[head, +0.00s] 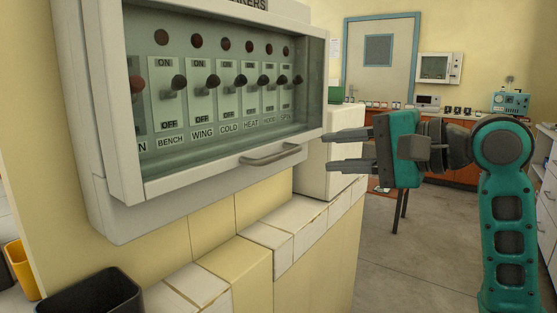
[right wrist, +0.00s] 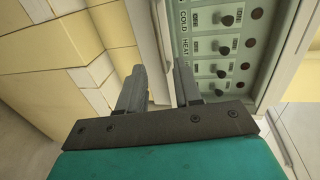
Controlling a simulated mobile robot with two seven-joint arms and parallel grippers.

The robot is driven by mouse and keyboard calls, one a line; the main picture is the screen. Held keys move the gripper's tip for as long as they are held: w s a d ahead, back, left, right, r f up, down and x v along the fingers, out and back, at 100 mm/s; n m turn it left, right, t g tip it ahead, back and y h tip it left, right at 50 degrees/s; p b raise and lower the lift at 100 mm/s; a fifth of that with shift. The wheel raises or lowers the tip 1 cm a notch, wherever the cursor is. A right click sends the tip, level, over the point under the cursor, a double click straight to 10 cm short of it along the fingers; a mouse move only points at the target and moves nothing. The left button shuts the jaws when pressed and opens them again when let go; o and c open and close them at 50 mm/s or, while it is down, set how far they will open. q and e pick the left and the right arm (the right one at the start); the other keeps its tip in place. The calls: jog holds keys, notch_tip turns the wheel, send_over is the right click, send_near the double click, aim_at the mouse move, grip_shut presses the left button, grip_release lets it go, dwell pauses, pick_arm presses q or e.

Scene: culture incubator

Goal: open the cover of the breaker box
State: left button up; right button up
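The breaker box (head: 110,205) hangs on the wall at the left of the head view. Its framed clear cover (head: 215,160) looks shut over a row of switches and lamps. A grey bar handle (head: 273,155) sits on the cover's lower frame, towards the right. My right gripper (head: 328,151) is open and empty, its fingers pointing left, just right of the handle in the picture. In the right wrist view the open fingers (right wrist: 158,85) point towards the box's lower edge, with switches (right wrist: 225,45) beyond to the right. My left gripper is not in view.
A tiled ledge (head: 262,238) runs below the box, with a dark bin (head: 95,295) and a yellow container (head: 20,268) at lower left. A white appliance (head: 335,160) stands behind the fingers. Open floor (head: 400,260) lies right of the ledge.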

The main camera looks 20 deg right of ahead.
aim_at(286, 155)
jog(key=b+x, duration=0.1)
jog(key=x, duration=1)
jog(key=shift+c, duration=0.4)
grip_shut()
